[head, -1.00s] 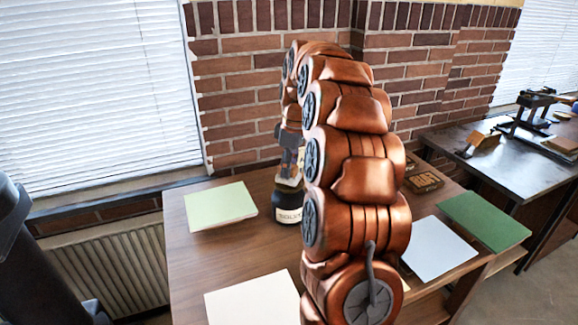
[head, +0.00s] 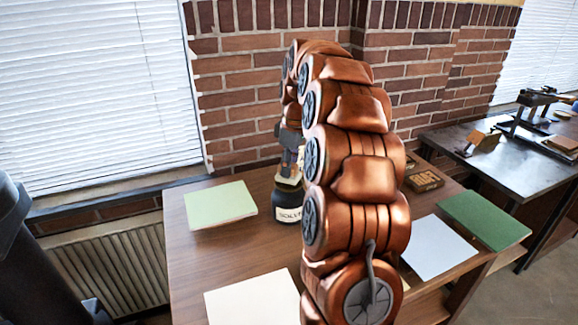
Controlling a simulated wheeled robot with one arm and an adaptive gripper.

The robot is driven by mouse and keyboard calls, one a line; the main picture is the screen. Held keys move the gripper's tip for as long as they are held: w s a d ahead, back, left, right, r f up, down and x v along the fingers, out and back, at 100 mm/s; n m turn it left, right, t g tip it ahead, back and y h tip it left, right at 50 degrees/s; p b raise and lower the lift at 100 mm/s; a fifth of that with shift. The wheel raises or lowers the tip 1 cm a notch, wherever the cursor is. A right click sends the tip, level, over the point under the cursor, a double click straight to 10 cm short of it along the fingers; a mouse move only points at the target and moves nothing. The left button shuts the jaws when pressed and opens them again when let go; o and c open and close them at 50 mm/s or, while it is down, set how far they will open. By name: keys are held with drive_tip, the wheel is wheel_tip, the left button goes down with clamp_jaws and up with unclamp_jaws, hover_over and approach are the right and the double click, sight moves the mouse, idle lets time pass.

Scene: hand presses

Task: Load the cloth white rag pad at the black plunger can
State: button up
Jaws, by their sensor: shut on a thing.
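A dark can (head: 288,211) with a pale label, partly readable as "SOLV...", stands on the wooden table behind my copper-coloured arm. My gripper (head: 290,169) points down just above the can's top and is shut on the small whitish rag pad (head: 288,182). The pad is at or very near the top of the can; I cannot tell whether they touch. My arm hides the can's right edge and part of the gripper.
A pale green sheet (head: 220,204) lies left of the can, and a cream sheet (head: 252,298) lies in front. A light blue sheet (head: 438,247), a dark green sheet (head: 485,221) and a lettered brown block (head: 424,181) lie right. Another bench (head: 500,165) holds presses.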

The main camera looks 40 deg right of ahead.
drive_tip(key=shift+r+p, duration=1.1)
drive_tip(key=shift+r, duration=2.3)
